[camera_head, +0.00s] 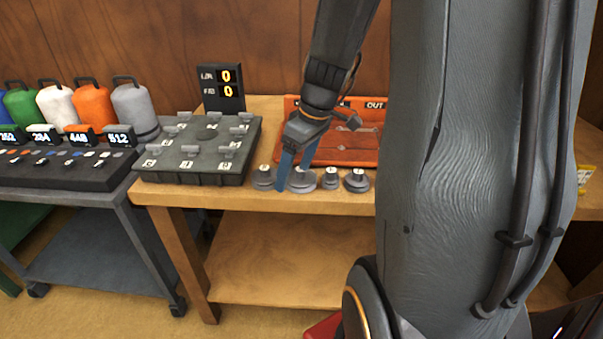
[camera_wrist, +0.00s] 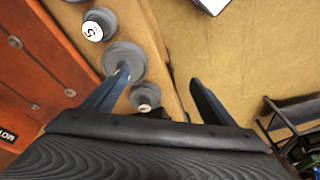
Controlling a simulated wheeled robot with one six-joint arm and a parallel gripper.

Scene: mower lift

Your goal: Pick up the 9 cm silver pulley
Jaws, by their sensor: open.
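Several grey-silver pulleys stand in a row along the front edge of the wooden table. The widest one (camera_head: 302,184) is second from the left, and its size label cannot be read. It also shows in the wrist view (camera_wrist: 127,49), partly covered by one finger. My gripper (camera_head: 293,177) is open and empty, with its blue fingers down over the row's left part. In the wrist view my gripper (camera_wrist: 159,73) has one finger over the widest pulley and the other over the floor beyond the table edge. Whether the finger touches the pulley cannot be told.
A smaller pulley (camera_head: 330,178) and another pulley (camera_head: 356,181) stand to the right, and one more (camera_head: 263,178) to the left. A grey board with pegs (camera_head: 200,150) lies to the left. An orange board (camera_head: 350,150) lies behind the row.

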